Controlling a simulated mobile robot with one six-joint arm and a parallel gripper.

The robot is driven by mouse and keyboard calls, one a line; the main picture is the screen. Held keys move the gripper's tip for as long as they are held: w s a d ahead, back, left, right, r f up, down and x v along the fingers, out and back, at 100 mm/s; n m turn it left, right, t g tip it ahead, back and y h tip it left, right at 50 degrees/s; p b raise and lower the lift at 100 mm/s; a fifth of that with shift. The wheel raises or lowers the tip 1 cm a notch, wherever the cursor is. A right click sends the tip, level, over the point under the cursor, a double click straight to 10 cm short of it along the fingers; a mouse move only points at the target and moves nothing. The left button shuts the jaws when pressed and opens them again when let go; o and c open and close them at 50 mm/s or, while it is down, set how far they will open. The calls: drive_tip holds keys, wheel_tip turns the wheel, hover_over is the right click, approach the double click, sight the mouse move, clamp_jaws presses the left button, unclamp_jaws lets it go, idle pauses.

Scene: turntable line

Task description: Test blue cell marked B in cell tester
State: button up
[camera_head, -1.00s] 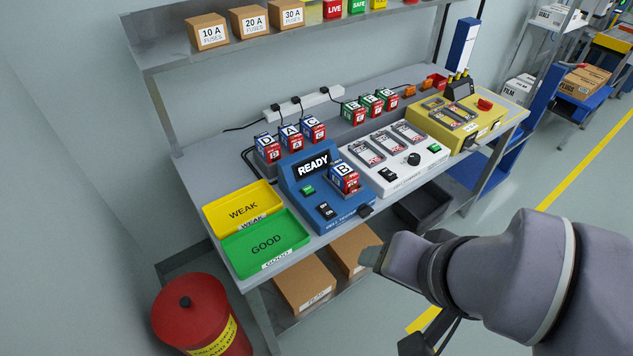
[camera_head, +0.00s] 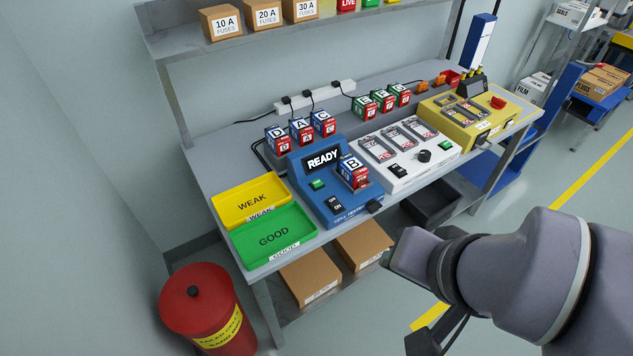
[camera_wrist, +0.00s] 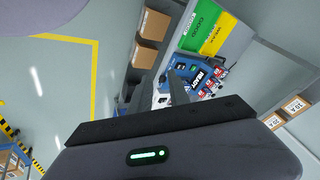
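The blue cell marked B (camera_head: 354,171) stands upright in the right-hand slot of the blue cell tester (camera_head: 335,208). Its top is blue and white with the letter B, and its lower part is red. The tester's screen (camera_head: 323,159) reads READY. A green button (camera_head: 317,184) and a dark on/off switch (camera_head: 335,205) are on its front. My gripper (camera_wrist: 168,75) shows in the wrist view with two dark fingers apart and nothing seen between them but background. It is away from the tester, in front of the bench. In the head view my arm is at lower right.
A yellow WEAK tray (camera_head: 246,201) and a green GOOD tray (camera_head: 272,236) are left of the tester. Several other cells (camera_head: 302,131) stand behind it. A white charger-like unit (camera_head: 407,155) and a yellow machine (camera_head: 462,120) are to the right. A red bin (camera_head: 205,310) stands on the floor.

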clamp_jaws()
idle(1.4)
